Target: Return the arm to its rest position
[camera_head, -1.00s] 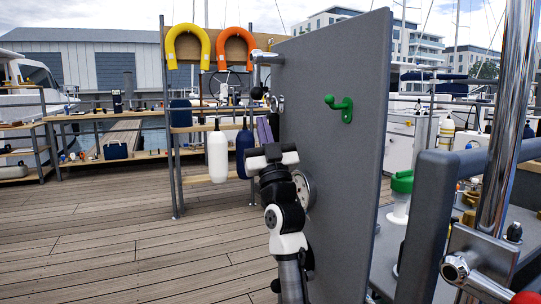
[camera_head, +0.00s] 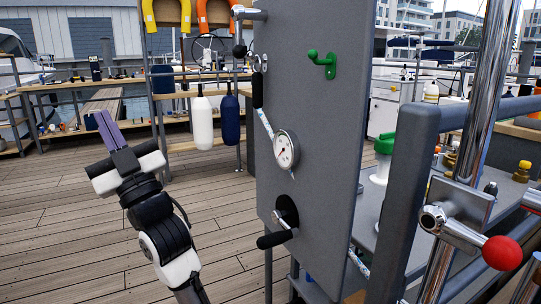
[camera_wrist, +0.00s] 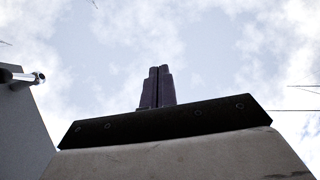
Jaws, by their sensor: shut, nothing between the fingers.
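My gripper (camera_head: 108,130) is at the left in the head view, at the end of my white and black arm. Its two dark purple fingers are together and hold nothing. It points up and to the left, in the open air over the wooden deck, apart from the grey panel (camera_head: 315,130). In the wrist view the shut fingers (camera_wrist: 157,85) stand upright against a cloudy sky.
The grey panel carries a pressure gauge (camera_head: 286,150), a black-handled crank (camera_head: 275,239) and a green hook (camera_head: 322,63). White (camera_head: 202,122) and dark blue (camera_head: 230,118) fenders hang behind. A chrome post with a red-knobbed lever (camera_head: 502,253) stands right. The deck (camera_head: 70,230) at left is clear.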

